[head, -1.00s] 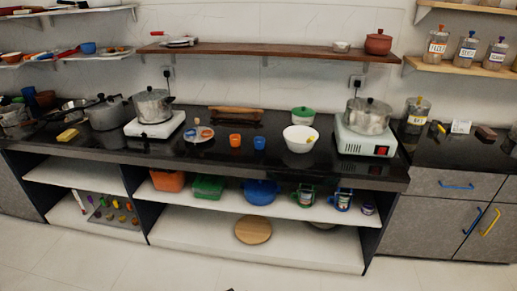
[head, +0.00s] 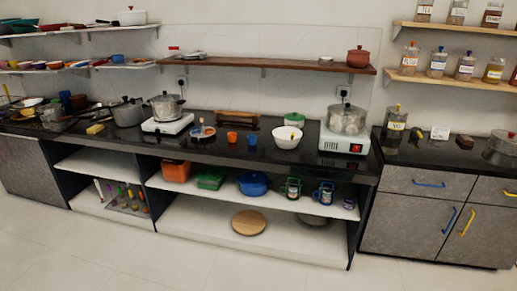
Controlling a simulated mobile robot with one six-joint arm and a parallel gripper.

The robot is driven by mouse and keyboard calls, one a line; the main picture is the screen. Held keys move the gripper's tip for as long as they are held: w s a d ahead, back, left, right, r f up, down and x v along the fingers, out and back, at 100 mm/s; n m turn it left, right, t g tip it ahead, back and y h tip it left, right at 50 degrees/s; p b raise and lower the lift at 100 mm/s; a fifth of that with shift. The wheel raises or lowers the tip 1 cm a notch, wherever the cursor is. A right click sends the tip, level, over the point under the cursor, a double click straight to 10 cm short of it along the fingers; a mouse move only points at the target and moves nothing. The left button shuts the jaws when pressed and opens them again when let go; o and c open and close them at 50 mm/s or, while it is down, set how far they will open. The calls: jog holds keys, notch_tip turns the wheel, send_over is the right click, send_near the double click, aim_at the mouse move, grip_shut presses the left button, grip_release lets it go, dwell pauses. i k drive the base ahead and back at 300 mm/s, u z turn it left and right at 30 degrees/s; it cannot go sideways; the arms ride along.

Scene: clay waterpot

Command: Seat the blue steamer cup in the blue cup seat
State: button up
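A small blue cup (head: 252,139) stands upright on the black counter (head: 215,152), just right of an orange cup (head: 232,136). It may be the blue steamer cup. A blue-and-white item (head: 324,194) stands on the shelf under the counter, beside a similar green one (head: 291,189). I cannot tell whether either has to do with the blue cup seat; no seat is clearly recognisable at this size. My gripper is not in view.
A plate with small items (head: 202,133) lies left of the cups, a white bowl (head: 287,138) right. Pots on white stoves (head: 168,123) (head: 342,143) stand farther out on both sides. A wooden shelf (head: 270,63) hangs above. The floor in front is clear.

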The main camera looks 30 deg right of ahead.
aim_at(199, 131)
jog(key=k, duration=0.25)
jog(key=u, duration=0.55)
jog(key=i, duration=1.65)
jog(key=z, duration=0.55)
